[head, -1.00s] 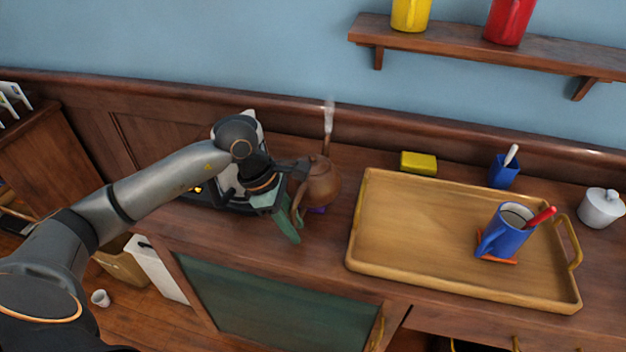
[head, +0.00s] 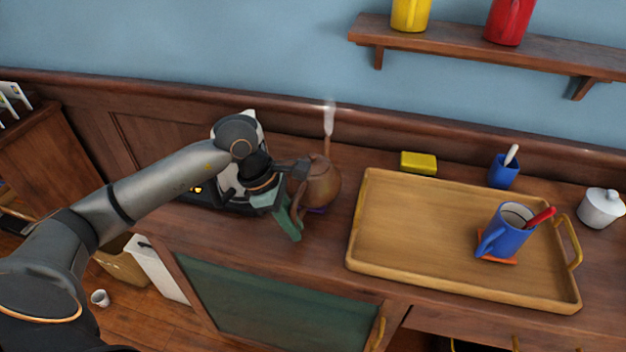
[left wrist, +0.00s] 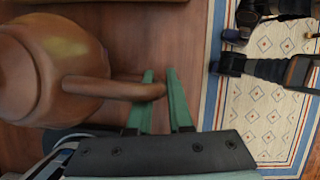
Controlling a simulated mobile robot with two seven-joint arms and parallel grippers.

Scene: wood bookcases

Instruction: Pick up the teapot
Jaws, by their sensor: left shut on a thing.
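The brown, round teapot (head: 318,185) stands on the wooden counter, left of the tray. In the left wrist view its body (left wrist: 45,70) fills the left side, and a brown bar-like handle (left wrist: 105,88) sticks out from it. My left gripper (head: 290,215) reaches in from the left. In the left wrist view its green fingers (left wrist: 161,90) are shut on the handle, near its end. A purple patch (head: 318,210) shows under the teapot.
A wooden tray (head: 357,250) holds a blue mug (head: 505,230). A yellow block (head: 418,162), a blue cup (head: 503,171) and a white lidded pot (head: 600,208) stand nearby. A shelf (head: 480,48) is above. The counter before the teapot is clear.

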